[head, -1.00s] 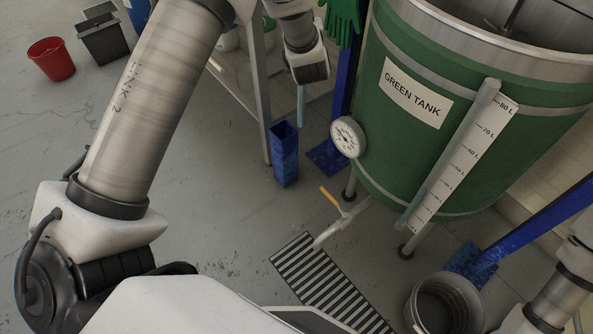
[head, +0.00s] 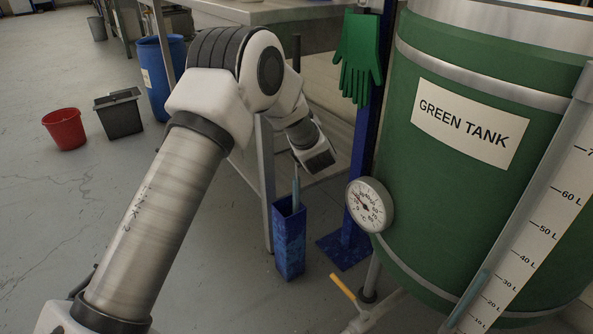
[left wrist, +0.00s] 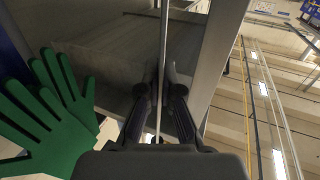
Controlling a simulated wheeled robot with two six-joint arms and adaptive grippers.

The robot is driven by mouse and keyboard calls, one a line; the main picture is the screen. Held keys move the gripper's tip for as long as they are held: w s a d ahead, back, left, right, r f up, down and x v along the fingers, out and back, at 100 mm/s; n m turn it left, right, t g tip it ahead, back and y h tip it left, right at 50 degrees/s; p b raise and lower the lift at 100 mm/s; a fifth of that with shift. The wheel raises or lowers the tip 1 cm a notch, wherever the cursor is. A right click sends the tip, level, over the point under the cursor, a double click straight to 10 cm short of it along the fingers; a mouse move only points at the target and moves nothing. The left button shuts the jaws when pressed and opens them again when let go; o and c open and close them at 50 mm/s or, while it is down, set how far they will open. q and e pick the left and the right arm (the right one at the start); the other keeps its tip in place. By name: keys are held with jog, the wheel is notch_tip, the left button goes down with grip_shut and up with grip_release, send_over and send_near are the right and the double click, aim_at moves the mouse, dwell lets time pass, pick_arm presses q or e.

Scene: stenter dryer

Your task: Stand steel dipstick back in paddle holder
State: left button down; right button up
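The blue square paddle holder (head: 289,240) stands upright on the floor, open at the top, in the head view. The steel dipstick (head: 296,190) hangs nearly upright from my left gripper, and its lower end reaches down into the holder's mouth. How deep it goes is hidden by the holder's walls. In the left wrist view the thin dipstick rod (left wrist: 164,35) runs between the dark fingers of my left gripper (left wrist: 160,85), which are closed on it. In the head view my left wrist mostly hides the fingers. My right gripper is out of view.
The green tank (head: 455,150) with its dial thermometer (head: 370,205) stands right of the holder. A blue post with a green glove (head: 360,55) stands behind. A steel table (head: 265,12) is close behind the arm. A red bucket (head: 65,130) stands far left.

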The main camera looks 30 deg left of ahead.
pick_arm(q)
notch_tip(320, 180, down, 14)
jog(key=b, duration=0.5)
jog(key=shift+b, duration=0.35)
jog(key=shift+f, duration=0.15)
jog(key=c, duration=1.3)
grip_release()
